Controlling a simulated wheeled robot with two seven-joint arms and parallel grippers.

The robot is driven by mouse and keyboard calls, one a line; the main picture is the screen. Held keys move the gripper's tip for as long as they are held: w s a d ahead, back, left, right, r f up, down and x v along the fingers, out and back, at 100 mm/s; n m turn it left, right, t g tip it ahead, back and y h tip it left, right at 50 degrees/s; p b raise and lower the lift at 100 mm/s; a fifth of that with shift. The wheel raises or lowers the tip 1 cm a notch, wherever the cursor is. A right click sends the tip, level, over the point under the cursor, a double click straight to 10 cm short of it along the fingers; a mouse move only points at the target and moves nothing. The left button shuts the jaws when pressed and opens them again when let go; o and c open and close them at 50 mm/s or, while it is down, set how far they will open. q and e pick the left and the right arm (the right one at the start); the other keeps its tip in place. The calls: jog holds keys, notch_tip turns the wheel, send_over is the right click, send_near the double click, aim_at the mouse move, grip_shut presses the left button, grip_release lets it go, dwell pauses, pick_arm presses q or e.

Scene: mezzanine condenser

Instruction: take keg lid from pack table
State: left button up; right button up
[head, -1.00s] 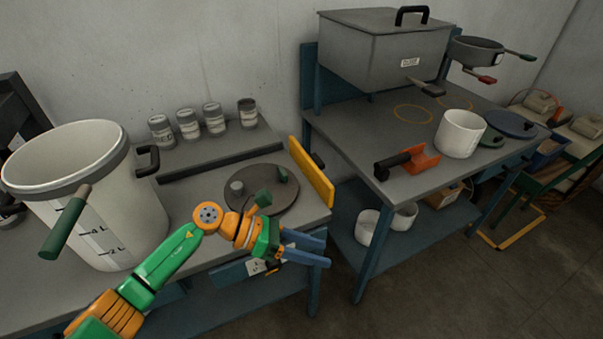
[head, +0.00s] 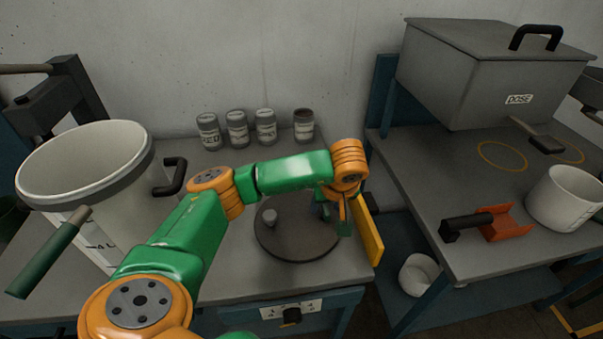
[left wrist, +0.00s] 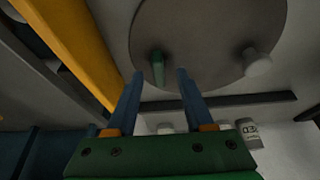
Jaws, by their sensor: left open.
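The keg lid (head: 284,244) is a dark grey round disc lying flat on the pack table (head: 230,278). It has a pale knob (head: 269,217) and a green handle, which my left arm largely hides in the head view. In the left wrist view the lid (left wrist: 208,35) fills the upper middle, with its green handle (left wrist: 157,66) and pale knob (left wrist: 257,62). My left gripper (left wrist: 160,72) is open and empty, its two blue fingers on either side of the green handle in that picture. I cannot tell how far the fingertips are from it. My right gripper is not in view.
A big pale keg (head: 82,165) with a dark handle stands left on the table. Several small canisters (head: 237,128) line the wall. A yellow board (head: 368,235) stands at the table's right edge. A second table (head: 440,190) holds a grey box (head: 490,75) and a white pot (head: 566,198).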

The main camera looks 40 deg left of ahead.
pick_arm(q)
jog(key=shift+x, duration=1.15)
grip_shut()
jog(key=shift+r, duration=0.1)
dwell(0.4)
